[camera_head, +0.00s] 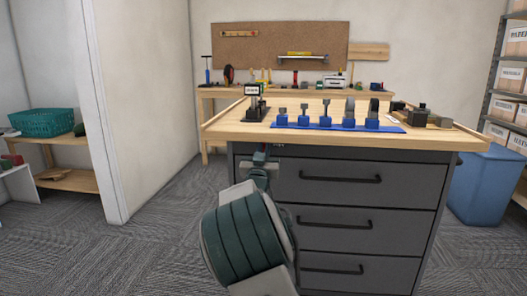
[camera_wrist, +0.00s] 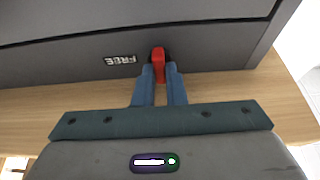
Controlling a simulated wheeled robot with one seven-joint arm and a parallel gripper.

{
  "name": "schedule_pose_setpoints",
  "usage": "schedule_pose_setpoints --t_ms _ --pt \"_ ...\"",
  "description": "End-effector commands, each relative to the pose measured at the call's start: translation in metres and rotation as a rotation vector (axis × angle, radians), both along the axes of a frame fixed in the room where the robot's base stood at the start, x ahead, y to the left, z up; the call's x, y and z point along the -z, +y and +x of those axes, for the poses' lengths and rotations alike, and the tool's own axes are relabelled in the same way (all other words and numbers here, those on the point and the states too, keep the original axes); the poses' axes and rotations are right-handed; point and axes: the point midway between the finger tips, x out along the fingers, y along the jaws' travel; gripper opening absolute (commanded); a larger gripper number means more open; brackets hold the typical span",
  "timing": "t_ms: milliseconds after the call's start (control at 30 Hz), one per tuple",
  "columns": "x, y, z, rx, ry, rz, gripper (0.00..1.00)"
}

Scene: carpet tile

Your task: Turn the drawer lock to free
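The drawer lock is a small red tab (camera_wrist: 158,64) on the dark grey drawer cabinet front (camera_wrist: 215,45), seen in the wrist view close to the wooden top. A label reading FREE (camera_wrist: 120,60) is beside it, to the left in that view. The red tab points along the fingers, not toward the label. My gripper (camera_wrist: 160,75) has its two blue fingers on either side of the tab, seemingly closed on it. In the head view my gripper (camera_head: 267,148) is at the upper left of the cabinet front (camera_head: 300,170), and the lock is hidden behind it.
The wooden worktop (camera_head: 225,130) overhangs the cabinet. It carries a blue mat (camera_head: 340,128) with several blue-based blocks, and a black stand (camera_head: 256,110). Drawer handles (camera_head: 340,180) stick out on the front. A blue bin (camera_head: 485,185) stands at the right; carpet is clear at left.

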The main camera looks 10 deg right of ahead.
Motion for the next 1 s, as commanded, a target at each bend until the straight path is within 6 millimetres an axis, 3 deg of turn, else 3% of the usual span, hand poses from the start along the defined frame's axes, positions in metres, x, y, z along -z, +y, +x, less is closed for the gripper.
schedule_pose_setpoints --t_ms 367,1000 --pt "0.0013 0.0000 -0.0001 0.001 -0.020 0.061 0.00" --pt "-0.0004 0.0024 0.0007 0.000 -0.158 0.490 0.00"
